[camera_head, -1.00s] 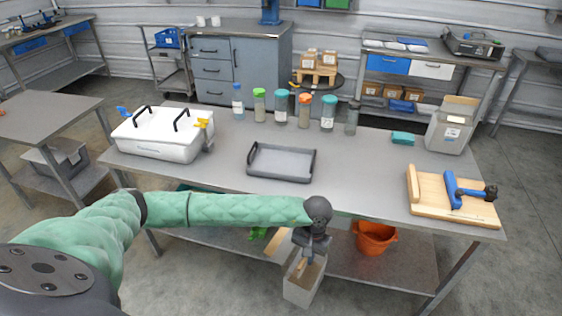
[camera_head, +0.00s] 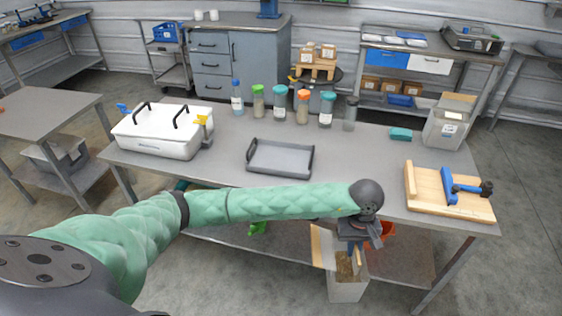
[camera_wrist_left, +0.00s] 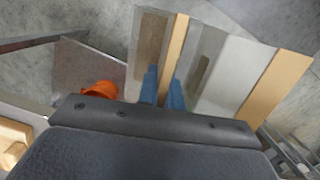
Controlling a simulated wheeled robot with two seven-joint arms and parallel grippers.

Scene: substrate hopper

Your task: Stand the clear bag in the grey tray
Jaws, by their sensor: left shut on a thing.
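My left gripper (camera_head: 355,262) is shut on what looks like the clear bag (camera_head: 346,291), a box-shaped thing with greyish walls, brown contents and a tan strip. It hangs in front of the table, below the tabletop edge. In the left wrist view the blue fingers (camera_wrist_left: 164,88) pinch a tan strip on the bag (camera_wrist_left: 205,70), with brown patches on both sides. Its lower part is hard to make out there. The grey tray (camera_head: 280,157) lies empty on the table, left of and beyond my left gripper. My right gripper is not in view.
A white lidded box (camera_head: 160,137) stands left of the tray. Several jars (camera_head: 279,103) line the back. A grey labelled container (camera_head: 450,122) and a wooden board (camera_head: 450,195) with a blue tool are at the right. An orange bucket (camera_wrist_left: 100,92) is under the table.

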